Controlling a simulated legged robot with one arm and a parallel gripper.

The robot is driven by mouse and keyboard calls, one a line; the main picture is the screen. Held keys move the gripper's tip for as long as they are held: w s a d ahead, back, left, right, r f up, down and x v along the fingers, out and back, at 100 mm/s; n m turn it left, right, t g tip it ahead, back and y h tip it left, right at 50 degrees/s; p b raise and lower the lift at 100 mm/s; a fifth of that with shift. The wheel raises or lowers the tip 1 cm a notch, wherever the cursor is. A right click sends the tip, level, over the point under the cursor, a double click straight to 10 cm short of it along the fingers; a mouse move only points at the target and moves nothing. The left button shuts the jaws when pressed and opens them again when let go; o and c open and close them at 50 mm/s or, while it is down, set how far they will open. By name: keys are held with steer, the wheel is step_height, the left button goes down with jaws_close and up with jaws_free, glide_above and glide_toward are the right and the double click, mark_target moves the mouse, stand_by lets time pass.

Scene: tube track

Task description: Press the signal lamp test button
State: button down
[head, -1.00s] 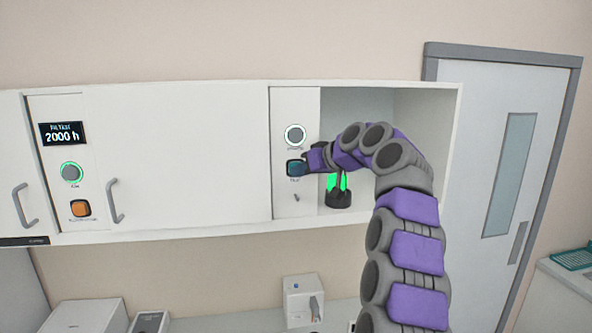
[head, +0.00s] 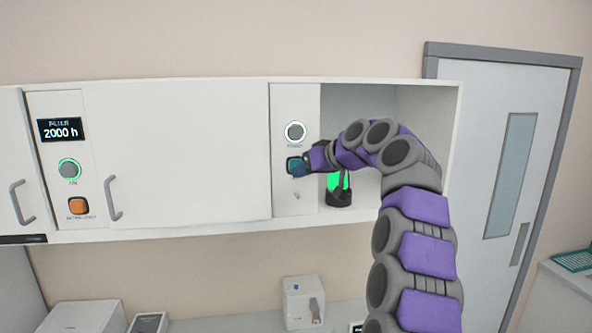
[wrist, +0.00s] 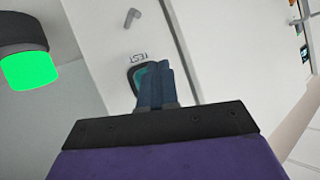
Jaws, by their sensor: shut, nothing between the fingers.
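The test button (wrist: 137,75) is a teal square in a dark frame, under the upside-down label "TEST" in the wrist view.
The round button (head: 295,132) and a small grey switch (head: 297,195) share the panel. A closed white cabinet door (head: 180,150) is to the left, with another control panel (head: 68,170) beyond it. A grey-framed door (head: 500,180) stands at the right.

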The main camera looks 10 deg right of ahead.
steer(key=s+b, duration=0.4)
steer(key=s, duration=0.1)
steer(key=shift+s, duration=0.1)
stand_by(0.3)
stand_by(0.4)
